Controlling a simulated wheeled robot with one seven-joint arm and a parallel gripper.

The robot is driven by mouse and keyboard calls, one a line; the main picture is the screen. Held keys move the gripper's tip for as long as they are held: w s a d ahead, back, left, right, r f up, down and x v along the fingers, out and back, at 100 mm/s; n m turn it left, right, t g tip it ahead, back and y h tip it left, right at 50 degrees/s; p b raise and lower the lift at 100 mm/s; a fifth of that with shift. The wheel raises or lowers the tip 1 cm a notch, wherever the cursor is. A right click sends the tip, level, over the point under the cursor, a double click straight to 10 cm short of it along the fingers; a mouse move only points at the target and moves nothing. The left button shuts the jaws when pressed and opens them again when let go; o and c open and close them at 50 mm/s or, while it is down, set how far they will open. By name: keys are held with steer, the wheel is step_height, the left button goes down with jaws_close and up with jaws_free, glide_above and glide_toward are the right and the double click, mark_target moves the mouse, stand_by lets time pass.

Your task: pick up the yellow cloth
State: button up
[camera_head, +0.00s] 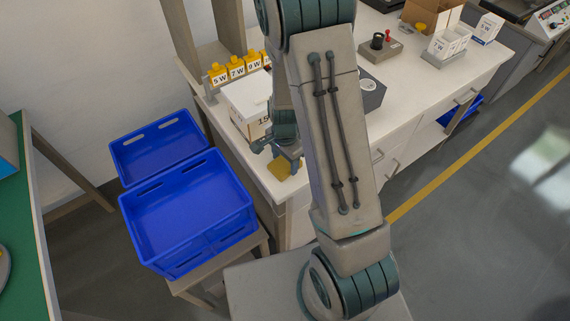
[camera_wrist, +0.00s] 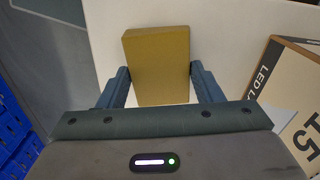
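The yellow cloth (camera_wrist: 158,62) shows as a flat, thick mustard-yellow rectangle on the white bench top. In the head view the cloth (camera_head: 280,170) lies near the bench's front left corner, partly hidden by my gripper (camera_head: 287,158). In the wrist view my gripper (camera_wrist: 160,72) has its two blue fingers spread, one on each side of the cloth's near part. They are very close to its edges; I cannot tell whether they touch it. The cloth's far part extends past the fingertips.
A white carton (camera_head: 245,103) stands close beside the gripper; it also shows in the wrist view (camera_wrist: 285,80). Blue crates (camera_head: 187,209) stand left of the bench (camera_head: 400,75). Several yellow-topped, wattage-labelled items (camera_head: 237,68) line the back. A grey box (camera_head: 372,92) is behind my arm.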

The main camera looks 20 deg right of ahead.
mark_target(287, 162)
steer(key=shift+c, duration=0.7)
steer(key=shift+r, duration=0.1)
steer(key=shift+r, duration=0.5)
steer(key=r, duration=0.3)
steer(key=shift+d+r, duration=0.1)
steer(key=shift+d, duration=0.15)
steer(key=d+r+b, duration=0.1)
steer(key=d+r, duration=0.2)
steer(key=d, duration=0.2)
steer(key=s+d+r+b, duration=0.1)
steer(key=d+r, duration=0.2)
steer(key=d, duration=0.3)
steer(key=shift+r, duration=0.3)
steer(key=o, duration=0.3)
steer(key=shift+c, duration=1.1)
steer(key=shift+f, duration=0.1)
